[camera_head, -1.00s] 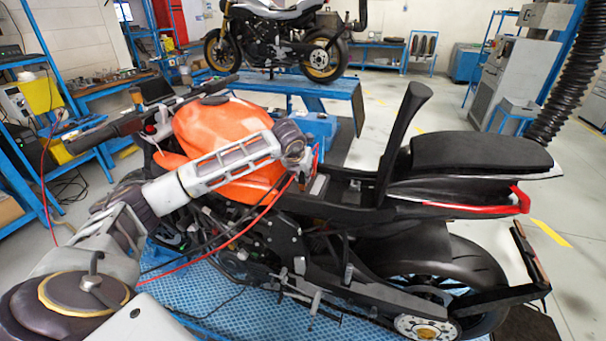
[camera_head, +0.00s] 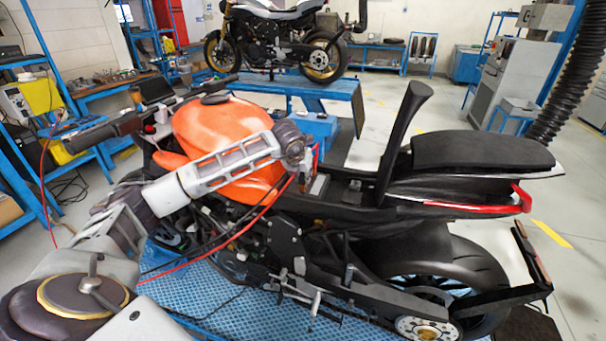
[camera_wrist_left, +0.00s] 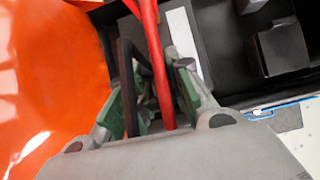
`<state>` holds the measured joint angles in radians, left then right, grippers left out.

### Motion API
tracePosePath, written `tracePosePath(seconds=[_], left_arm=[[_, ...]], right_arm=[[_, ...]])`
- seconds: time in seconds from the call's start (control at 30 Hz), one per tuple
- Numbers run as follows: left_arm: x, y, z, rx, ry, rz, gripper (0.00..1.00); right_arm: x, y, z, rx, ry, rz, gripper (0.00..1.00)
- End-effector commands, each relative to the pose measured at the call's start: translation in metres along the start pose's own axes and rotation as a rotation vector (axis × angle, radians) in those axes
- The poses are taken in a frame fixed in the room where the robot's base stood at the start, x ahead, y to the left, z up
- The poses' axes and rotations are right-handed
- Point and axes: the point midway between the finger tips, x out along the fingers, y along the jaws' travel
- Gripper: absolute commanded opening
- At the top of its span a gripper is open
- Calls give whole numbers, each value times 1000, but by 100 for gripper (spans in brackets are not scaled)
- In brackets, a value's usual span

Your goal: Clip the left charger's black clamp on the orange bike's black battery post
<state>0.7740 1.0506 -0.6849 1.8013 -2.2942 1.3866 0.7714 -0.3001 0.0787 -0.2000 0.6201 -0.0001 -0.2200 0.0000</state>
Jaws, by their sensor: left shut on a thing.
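The orange bike (camera_head: 215,130) stands side-on, its seat to the right. My left gripper (camera_head: 305,168) is over the open battery bay behind the orange tank. In the left wrist view my gripper (camera_wrist_left: 155,92) has its green-padded fingers shut around a black angular part, which looks like the black clamp (camera_wrist_left: 129,85). A red lead (camera_wrist_left: 153,50) passes between the fingers, close to it. A pale strip (camera_wrist_left: 183,35), perhaps the battery top, lies just beyond the fingertips. The black battery post cannot be made out. My right gripper is not in view.
A yellow charger (camera_head: 42,95) stands on the blue shelving at left. A red cable (camera_head: 225,240) hangs across the bike's side below my arm. The upright black tail piece (camera_head: 400,130) and seat (camera_head: 480,150) are right of the bay. Another bike (camera_head: 275,40) stands behind.

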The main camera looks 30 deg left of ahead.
Motion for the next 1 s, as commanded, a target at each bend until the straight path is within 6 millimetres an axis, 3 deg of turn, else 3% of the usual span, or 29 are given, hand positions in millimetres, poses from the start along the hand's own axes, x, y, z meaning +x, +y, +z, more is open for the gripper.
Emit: tracePosePath(seconds=[0.6, 0.63, 0.8, 1.0], left_arm=[[7, 0, -4, 0, -1, 0, 0], [6, 0, -4, 0, -1, 0, 23], [6, 0, -4, 0, 0, 0, 45], [6, 0, -4, 0, 0, 0, 46]], right_arm=[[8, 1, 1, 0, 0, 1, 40], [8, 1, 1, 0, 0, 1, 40], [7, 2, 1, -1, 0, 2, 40], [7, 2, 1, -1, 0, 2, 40]])
